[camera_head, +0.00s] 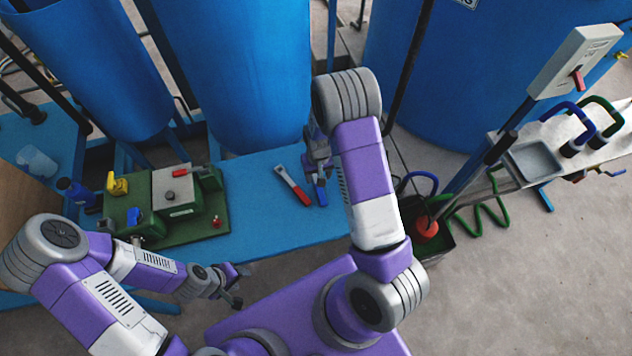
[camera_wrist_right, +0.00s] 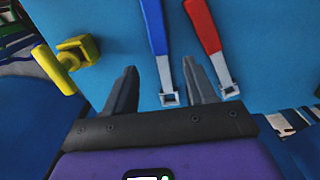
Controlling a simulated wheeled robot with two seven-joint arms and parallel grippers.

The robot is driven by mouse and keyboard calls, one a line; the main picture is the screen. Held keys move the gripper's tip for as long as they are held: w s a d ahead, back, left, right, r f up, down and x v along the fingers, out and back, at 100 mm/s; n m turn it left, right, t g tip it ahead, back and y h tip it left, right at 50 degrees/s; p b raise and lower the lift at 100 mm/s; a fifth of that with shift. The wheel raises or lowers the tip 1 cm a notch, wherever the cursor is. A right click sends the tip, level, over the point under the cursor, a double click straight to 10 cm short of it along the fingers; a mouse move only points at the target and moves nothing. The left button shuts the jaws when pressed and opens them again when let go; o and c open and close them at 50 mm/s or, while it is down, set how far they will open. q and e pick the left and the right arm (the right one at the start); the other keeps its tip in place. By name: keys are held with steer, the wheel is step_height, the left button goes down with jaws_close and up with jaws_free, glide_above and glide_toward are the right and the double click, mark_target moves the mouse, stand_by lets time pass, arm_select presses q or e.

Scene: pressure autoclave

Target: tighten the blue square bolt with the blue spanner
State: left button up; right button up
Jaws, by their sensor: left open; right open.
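The blue spanner (camera_head: 321,194) lies on the blue bench beside the red spanner (camera_head: 296,190); my right gripper hides its head in the head view. My right gripper (camera_head: 318,158) is open above it. In the right wrist view, the blue spanner's silver head (camera_wrist_right: 169,99) shows between the two open fingers (camera_wrist_right: 162,85). The gap in height is hard to judge. The green fixture (camera_head: 212,225) stands at the bench's left; a small blue part (camera_head: 133,215) sits on its front, but I cannot tell if it is the square bolt. My left gripper (camera_head: 236,286) is open and empty before the bench.
The red spanner's head (camera_wrist_right: 228,89) lies just outside the right finger in the wrist view. Large blue tanks (camera_head: 240,70) rise behind the bench (camera_head: 262,232). Bare bench lies between the fixture and spanners.

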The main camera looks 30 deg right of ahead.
step_height(320, 180, down, 5)
steer(key=shift+f+b, duration=0.1)
steer(key=shift+b, duration=0.35)
jaws_close()
